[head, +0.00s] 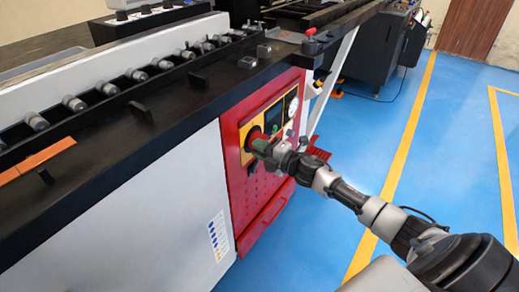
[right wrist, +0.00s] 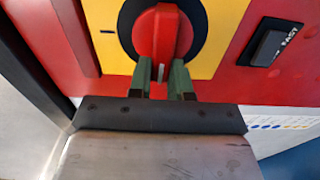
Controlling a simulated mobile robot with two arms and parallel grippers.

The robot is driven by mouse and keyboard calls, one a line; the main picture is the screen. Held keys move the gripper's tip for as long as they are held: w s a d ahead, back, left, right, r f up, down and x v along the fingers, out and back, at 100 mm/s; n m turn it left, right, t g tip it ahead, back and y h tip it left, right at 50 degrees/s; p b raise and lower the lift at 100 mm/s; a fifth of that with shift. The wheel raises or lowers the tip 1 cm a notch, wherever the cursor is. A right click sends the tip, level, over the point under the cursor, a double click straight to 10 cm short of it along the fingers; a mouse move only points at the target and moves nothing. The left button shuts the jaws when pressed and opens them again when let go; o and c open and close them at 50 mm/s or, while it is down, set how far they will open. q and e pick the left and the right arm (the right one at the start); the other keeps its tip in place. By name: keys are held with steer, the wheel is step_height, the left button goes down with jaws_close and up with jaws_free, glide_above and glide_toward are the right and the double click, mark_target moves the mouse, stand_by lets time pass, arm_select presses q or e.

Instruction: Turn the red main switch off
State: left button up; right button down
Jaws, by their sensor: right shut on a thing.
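The red main switch (right wrist: 157,30) is a rotary knob with a black round collar on a yellow plate (right wrist: 225,35). In the head view, the yellow plate (head: 244,157) is on the red control panel (head: 240,205) at the end of the machine, and the knob is partly hidden by my gripper. My right gripper (head: 263,147) reaches it from the right. In the right wrist view, the green fingers of my right gripper (right wrist: 162,72) are shut on the near end of the knob's handle, one on each side. The handle runs roughly up and down in that view. My left gripper is not in view.
A black rocker switch marked FAST (right wrist: 272,43) sits beside the yellow plate. A round white gauge (head: 292,108) is further along the panel. The black machine bed (head: 150,125) lies above and left. Blue floor (head: 375,130) is open to the right.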

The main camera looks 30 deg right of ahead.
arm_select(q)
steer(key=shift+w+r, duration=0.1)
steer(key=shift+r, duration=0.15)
arm_select(e)
steer(key=shift+f, duration=0.1)
steer(key=c, duration=1)
jaws_free()
steer(key=shift+c, duration=0.2)
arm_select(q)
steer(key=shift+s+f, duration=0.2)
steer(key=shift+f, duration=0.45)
arm_select(e)
steer(key=v, duration=1)
steer(key=shift+s, duration=0.4)
steer(key=shift+d, duration=0.1)
